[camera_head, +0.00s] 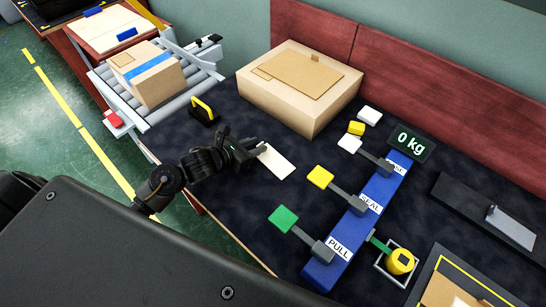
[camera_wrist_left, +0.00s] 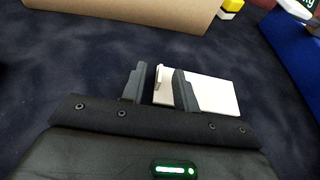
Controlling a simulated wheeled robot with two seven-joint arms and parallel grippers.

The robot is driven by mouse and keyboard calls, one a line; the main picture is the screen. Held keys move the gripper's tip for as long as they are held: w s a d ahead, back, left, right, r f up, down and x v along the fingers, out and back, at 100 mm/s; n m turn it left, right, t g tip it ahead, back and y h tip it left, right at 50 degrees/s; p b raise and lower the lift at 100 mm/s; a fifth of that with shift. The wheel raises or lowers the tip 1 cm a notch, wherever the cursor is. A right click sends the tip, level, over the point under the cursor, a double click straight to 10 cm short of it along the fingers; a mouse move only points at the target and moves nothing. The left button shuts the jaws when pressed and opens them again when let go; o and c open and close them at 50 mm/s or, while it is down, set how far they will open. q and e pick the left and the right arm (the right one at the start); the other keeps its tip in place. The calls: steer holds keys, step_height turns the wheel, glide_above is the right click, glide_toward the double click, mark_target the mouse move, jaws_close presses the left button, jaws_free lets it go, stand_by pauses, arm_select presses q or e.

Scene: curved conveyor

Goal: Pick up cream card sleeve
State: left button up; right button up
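The cream card sleeve (camera_head: 276,162) is a flat pale rectangle on the dark work surface, in front of the large cardboard box. My left gripper (camera_head: 256,149) is low over the surface at the sleeve's left end. In the left wrist view the gripper (camera_wrist_left: 160,77) is open, its fingers apart. The sleeve (camera_wrist_left: 216,94) reaches from the gap between the fingers out to the right, partly hidden behind the right finger. Contact with the sleeve cannot be told. My right gripper is not in view.
The large cardboard box (camera_head: 298,88) stands behind the sleeve. A blue bar (camera_head: 366,205) with green, yellow and white paddles lies to the right. A black-and-yellow handled item (camera_head: 203,111) stands to the left. A roller conveyor (camera_head: 187,90) carries a blue-taped box (camera_head: 148,75).

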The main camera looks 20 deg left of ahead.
arm_select(q)
steer(key=shift+w+d+f, duration=0.15)
steer(key=shift+w, duration=0.2)
jaws_close()
